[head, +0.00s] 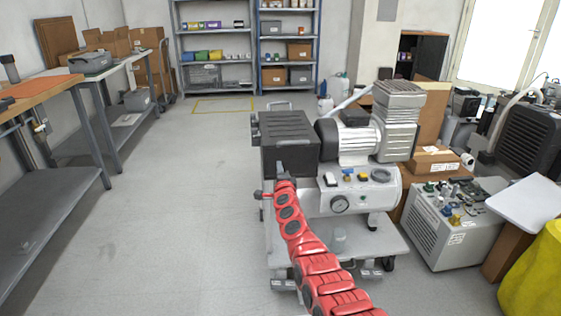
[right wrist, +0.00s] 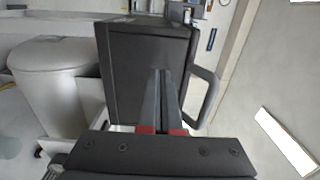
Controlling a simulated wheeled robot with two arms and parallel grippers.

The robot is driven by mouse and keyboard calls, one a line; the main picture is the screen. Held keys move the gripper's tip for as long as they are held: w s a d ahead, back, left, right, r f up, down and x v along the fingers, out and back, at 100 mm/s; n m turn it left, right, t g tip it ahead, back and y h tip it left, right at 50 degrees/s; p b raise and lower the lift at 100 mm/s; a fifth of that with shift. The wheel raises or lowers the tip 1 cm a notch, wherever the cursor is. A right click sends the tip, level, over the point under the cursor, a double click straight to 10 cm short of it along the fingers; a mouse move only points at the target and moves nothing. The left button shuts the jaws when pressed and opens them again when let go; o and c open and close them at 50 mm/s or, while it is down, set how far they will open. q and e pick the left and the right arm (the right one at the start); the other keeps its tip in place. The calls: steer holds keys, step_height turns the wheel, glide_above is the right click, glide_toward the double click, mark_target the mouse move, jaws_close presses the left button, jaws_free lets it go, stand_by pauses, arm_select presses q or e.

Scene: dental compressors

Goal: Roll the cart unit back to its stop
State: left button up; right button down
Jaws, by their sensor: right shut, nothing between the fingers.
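The cart unit (head: 340,240) is a low grey trolley on castors in the middle of the floor. It carries a dark box (head: 290,128), a white tank with a gauge (head: 340,203) and a grey compressor head (head: 398,110). My right gripper (head: 281,168) is shut and empty, up against the near side of the dark box. In the right wrist view its closed fingers (right wrist: 165,75) point at the dark box's face (right wrist: 148,60), beside a grey loop handle (right wrist: 205,95). I cannot tell whether they touch. My left gripper is out of view.
A yellow floor outline (head: 235,98) lies before the back shelves (head: 216,75). Workbenches (head: 60,85) line the left. A grey compressor unit (head: 440,235) and cardboard boxes (head: 435,158) crowd the cart's right side. The floor left of the cart is clear.

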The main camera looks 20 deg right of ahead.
steer(key=p+v, duration=0.8)
steer(key=v, duration=0.1)
steer(key=shift+s+f+p, duration=0.35)
steer(key=shift+s+p, duration=0.05)
